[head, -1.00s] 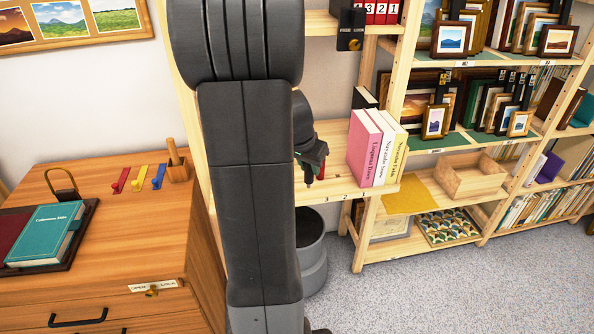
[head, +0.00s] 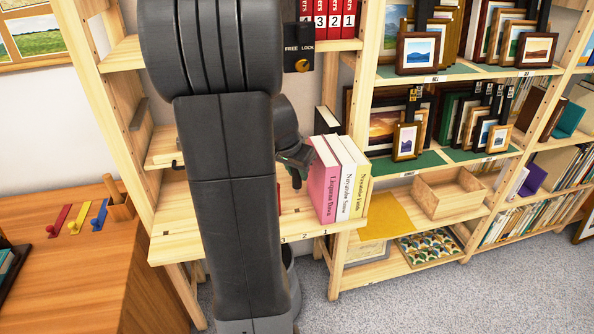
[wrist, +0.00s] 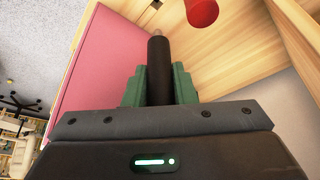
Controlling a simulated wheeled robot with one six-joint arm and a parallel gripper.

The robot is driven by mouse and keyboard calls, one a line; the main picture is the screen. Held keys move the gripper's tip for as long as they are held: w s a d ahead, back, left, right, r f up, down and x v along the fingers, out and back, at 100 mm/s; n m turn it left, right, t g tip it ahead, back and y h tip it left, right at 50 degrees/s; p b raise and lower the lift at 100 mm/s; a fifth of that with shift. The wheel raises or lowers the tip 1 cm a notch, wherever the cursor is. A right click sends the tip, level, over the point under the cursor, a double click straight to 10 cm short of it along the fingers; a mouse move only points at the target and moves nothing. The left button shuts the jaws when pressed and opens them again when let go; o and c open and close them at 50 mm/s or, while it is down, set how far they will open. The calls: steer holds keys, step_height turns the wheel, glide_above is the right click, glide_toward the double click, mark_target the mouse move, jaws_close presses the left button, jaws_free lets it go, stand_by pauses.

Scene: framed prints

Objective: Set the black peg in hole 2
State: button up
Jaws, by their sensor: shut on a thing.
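The black peg (wrist: 160,68) is held between the green fingers of my gripper (wrist: 158,88) in the wrist view, its paler tip pointing away from the wrist. In the head view my gripper (head: 297,172) is shut on the peg, just left of the pink book and over the low wooden shelf (head: 180,240). Small numbers, among them 2 (head: 304,237), mark the shelf's front edge. Hole 2 itself cannot be made out; my arm covers much of the shelf. A red peg-like thing (wrist: 202,12) stands ahead and to the right of the black peg in the wrist view.
Upright books, the nearest a pink one (head: 325,185), stand close to the right of my gripper. A black panel with a brass knob (head: 301,62) is above. The wooden cabinet (head: 90,270) is at the left, with coloured hooks and an upright holder on top.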

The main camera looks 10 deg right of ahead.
mark_target(296, 187)
step_height(296, 187, down, 6)
steer(key=b, duration=0.5)
steer(key=shift+r+b, duration=0.1)
steer(key=shift+b, duration=0.25)
steer(key=shift+b, duration=0.5)
stand_by(1.4)
steer(key=shift+f+b, duration=1.25)
steer(key=shift+r, duration=0.25)
steer(key=shift+r+p, duration=0.7)
steer(key=shift+r, duration=0.05)
steer(key=shift+b, duration=0.4)
stand_by(1.2)
steer(key=shift+f+b, duration=0.8)
steer(key=shift+f, duration=0.15)
